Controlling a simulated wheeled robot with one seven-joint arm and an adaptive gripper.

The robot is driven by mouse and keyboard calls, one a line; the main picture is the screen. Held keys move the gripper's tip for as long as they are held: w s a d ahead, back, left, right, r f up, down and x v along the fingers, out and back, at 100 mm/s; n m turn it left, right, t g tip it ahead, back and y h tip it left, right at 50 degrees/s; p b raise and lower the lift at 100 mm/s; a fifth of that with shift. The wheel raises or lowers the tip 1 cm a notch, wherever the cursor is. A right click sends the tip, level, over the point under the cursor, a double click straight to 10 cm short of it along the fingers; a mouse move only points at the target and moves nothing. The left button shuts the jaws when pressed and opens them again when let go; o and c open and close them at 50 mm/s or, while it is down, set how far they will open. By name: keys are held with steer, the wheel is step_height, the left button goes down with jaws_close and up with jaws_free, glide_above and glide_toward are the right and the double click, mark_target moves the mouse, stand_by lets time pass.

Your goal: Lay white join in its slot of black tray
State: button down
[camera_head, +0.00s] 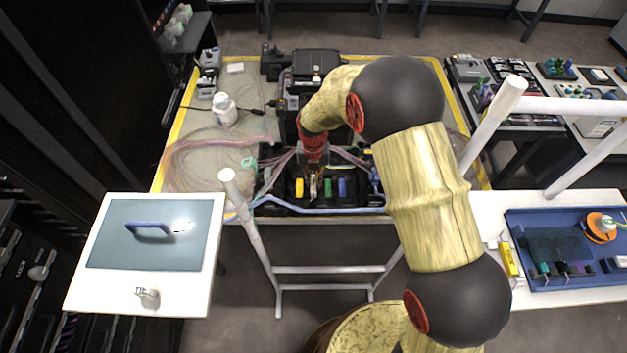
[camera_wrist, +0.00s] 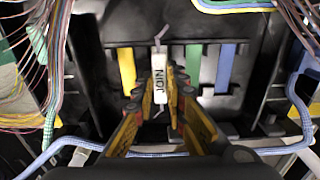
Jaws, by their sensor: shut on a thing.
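The white join (camera_wrist: 160,85), marked "JOIN", is in the wrist view between the fingertips of my gripper (camera_wrist: 160,100). My gripper is shut on it. A thin lead shows at each end of the join. It is lined up with the strips, over the black tray (camera_wrist: 95,62), between the yellow strip and the green strip. I cannot tell whether it touches the slot floor. In the head view my gripper (camera_head: 313,178) points down at the tray (camera_head: 270,205), and the join is mostly hidden there.
The tray holds a yellow strip (camera_wrist: 126,70), a green strip (camera_wrist: 192,72) and a blue strip (camera_wrist: 225,68). Coloured fibres and a blue cable (camera_wrist: 75,142) run around it. A black machine (camera_head: 315,65) stands behind on the table. A white bottle (camera_head: 224,108) stands left.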

steer(key=shift+f, duration=0.4)
steer(key=shift+f, duration=0.2)
steer(key=c, duration=1.9)
jaws_free()
steer(key=shift+o, duration=0.4)
